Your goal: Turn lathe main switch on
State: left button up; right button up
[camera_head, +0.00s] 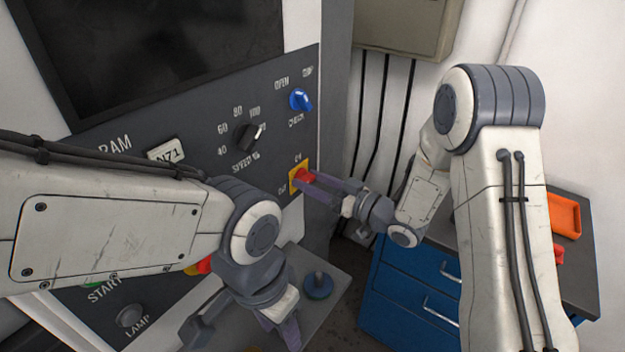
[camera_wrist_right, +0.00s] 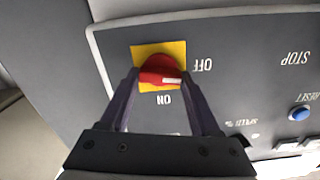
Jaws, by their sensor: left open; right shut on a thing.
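The main switch is a red rotary knob (camera_head: 303,177) on a yellow plate (camera_head: 294,187) at the right edge of the dark control panel. My right gripper (camera_head: 316,186) is shut on the red knob. In the right wrist view the knob (camera_wrist_right: 160,69) sits between the two fingers of the right gripper (camera_wrist_right: 160,88). The labels OFF and ON show upside down there, right of and below the plate. The knob's white mark points right, near the OFF side. My left gripper (camera_head: 243,330) is open and empty at the lower middle, below the panel.
A black speed dial (camera_head: 245,135) and a blue knob (camera_head: 300,99) are above the switch. A dark screen (camera_head: 150,50) is at the upper left. A blue drawer cabinet (camera_head: 410,285) with an orange tray (camera_head: 565,214) on top stands at the right.

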jog(key=m+p, duration=0.1)
jog(key=m, duration=0.3)
jog(key=shift+m+p, duration=0.3)
jog(key=m+p, duration=0.1)
jog(key=m, duration=0.2)
jog(key=shift+m+p, duration=0.3)
jog(key=shift+m, duration=0.1)
jog(key=m+p, duration=0.1)
jog(key=m, duration=0.2)
jog(key=shift+w+d+p, duration=0.1)
jog(key=shift+p, duration=0.2)
jog(key=shift+f+m+p, duration=0.15)
jog(key=shift+m+p, duration=0.65)
jog(key=shift+m, duration=1.3)
jog(key=o, duration=1.4)
jog(key=shift+c, duration=0.2)
